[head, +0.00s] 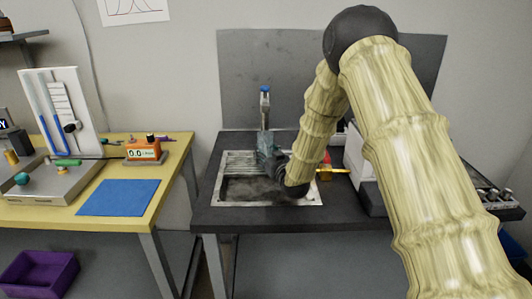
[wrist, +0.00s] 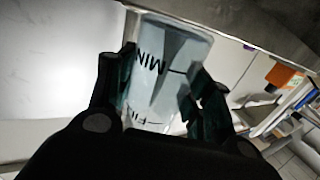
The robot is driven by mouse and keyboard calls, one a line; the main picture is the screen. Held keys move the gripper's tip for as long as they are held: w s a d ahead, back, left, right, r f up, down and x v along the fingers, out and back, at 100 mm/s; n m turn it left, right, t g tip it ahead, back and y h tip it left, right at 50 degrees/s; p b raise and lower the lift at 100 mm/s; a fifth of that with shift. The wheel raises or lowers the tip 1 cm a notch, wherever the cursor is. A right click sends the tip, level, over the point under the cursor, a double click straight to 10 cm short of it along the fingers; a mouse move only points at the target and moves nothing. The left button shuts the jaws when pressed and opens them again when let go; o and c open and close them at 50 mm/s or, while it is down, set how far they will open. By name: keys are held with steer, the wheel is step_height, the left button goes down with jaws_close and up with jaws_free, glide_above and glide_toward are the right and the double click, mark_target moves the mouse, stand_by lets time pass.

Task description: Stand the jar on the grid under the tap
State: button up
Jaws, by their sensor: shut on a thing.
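In the wrist view, my gripper (wrist: 160,90) is shut on a pale blue, see-through jar (wrist: 182,48) with black level marks and lettering. The fingers press on opposite sides of it. In the head view, my gripper (head: 268,155) is over the sink (head: 312,197), beside the ribbed metal grid (head: 236,160) at the sink's back left. The blue-topped tap (head: 265,100) rises behind my gripper. The jar is hard to make out in the head view, and I cannot tell whether it touches the grid.
A red and yellow fitting (head: 335,171) and a white box (head: 357,160) stand right of the sink, partly behind my arm. A yellow table (head: 30,214) at left holds a blue mat (head: 118,197) and an orange meter (head: 143,150). The black worktop's front edge (head: 260,220) is bare.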

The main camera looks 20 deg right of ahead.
mark_target(268, 155)
steer(key=shift+f, duration=0.2)
steer(key=o, duration=1.1)
steer(key=shift+r, duration=0.2)
steer(key=shift+s+d, duration=0.2)
steer(key=shift+s, duration=1.65)
steer(key=shift+s+d, duration=0.2)
steer(key=shift+s, duration=1.65)
